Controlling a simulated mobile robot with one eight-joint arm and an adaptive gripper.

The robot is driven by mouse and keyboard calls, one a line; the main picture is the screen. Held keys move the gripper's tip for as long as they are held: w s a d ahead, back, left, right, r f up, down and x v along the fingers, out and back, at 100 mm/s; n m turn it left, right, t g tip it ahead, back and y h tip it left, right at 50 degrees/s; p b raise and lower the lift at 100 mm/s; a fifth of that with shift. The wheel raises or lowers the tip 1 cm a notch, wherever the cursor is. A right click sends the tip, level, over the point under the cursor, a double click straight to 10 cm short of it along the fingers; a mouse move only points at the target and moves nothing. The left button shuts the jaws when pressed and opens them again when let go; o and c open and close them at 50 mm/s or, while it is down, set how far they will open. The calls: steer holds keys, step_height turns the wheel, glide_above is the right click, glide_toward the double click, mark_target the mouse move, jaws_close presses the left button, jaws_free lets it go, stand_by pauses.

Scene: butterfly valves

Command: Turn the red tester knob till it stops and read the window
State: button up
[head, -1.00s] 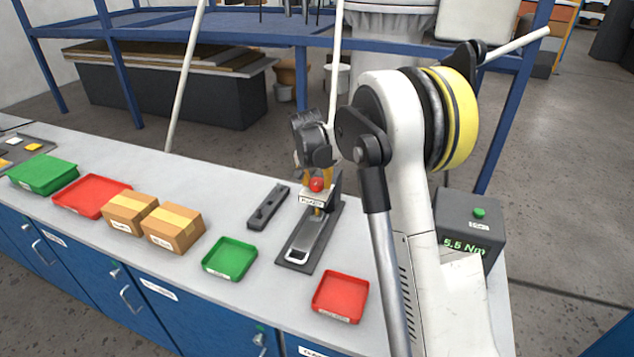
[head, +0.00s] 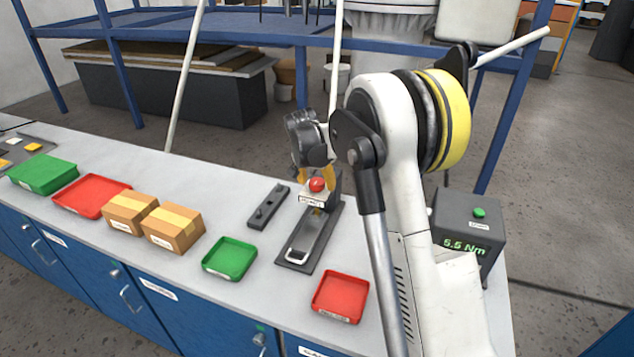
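A round red knob (head: 317,184) sits above a small white labelled plate (head: 313,198) on a dark fixture on the bench. The label is too small to read. My gripper (head: 318,171), with a black body and yellow-orange fingers, is just behind and above the red knob. The knob and its own wrist partly hide the fingers, so I cannot tell whether they touch the knob or how far apart they are. A dark grey tester box (head: 467,234) stands at the right. Its window (head: 463,246) shows "5.5 Nm" in green, and a green button (head: 479,213) is on top.
The dark fixture base (head: 298,264) carries a silver loop-shaped handle. A flat dark block (head: 268,207) lies left of it. A green tray (head: 230,259) and a red tray (head: 341,297) stand in front. Two cardboard boxes (head: 173,227) and more trays are at the left.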

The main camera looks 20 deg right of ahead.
steer(key=v, duration=1.2)
stand_by(0.3)
steer(key=s+a+f+n+t+y+b, duration=0.1)
steer(key=s+a+n+t+b, duration=0.3)
steer(key=s, duration=0.9)
steer(key=s+a+n+g+y+b, duration=0.1)
steer(key=s+a+n+b, duration=0.3)
steer(key=s, duration=0.8)
steer(key=s+a+f+n+t+y, duration=0.1)
steer(key=s+a+f, duration=0.2)
steer(key=s+f, duration=0.3)
steer(key=shift+s+a+p, duration=0.2)
steer(key=shift+s+p, duration=0.25)
steer(key=shift+s, duration=0.6)
steer(key=shift+f, duration=0.1)
